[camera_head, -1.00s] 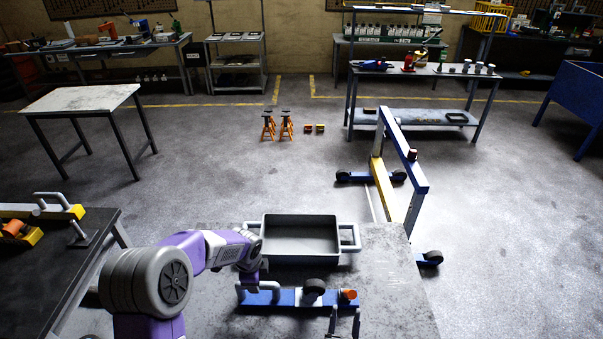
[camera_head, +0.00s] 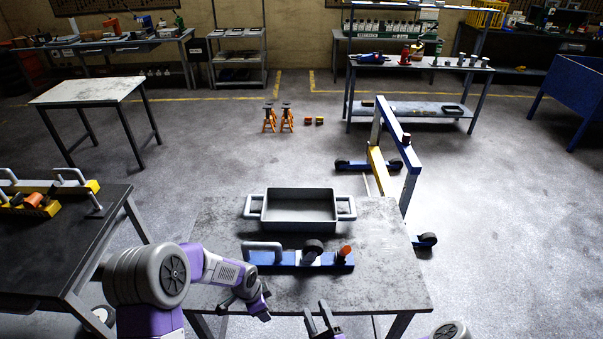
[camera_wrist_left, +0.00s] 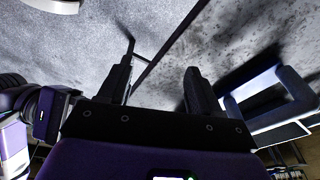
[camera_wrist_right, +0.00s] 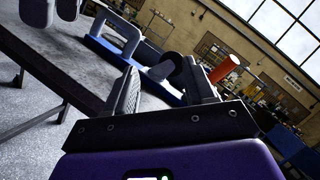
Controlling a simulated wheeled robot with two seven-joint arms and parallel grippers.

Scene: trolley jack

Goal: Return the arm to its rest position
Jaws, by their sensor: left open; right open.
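The blue trolley jack (camera_head: 285,259), with a grey handle, dark wheel and orange-red knob, lies on the near grey table (camera_head: 400,285). It also shows beyond my right fingers in the right wrist view (camera_wrist_right: 105,55). In the left wrist view the left gripper (camera_wrist_left: 157,82) is open and empty. My right gripper (camera_head: 322,318) is open and empty at the table's near edge, below the jack, apart from it.
A grey two-handled tray (camera_head: 348,208) stands on the table behind the jack. A black bench (camera_head: 75,240) with yellow tools is at left. A blue and yellow hoist (camera_head: 402,140) stands beyond the table at right. The floor between is mostly clear.

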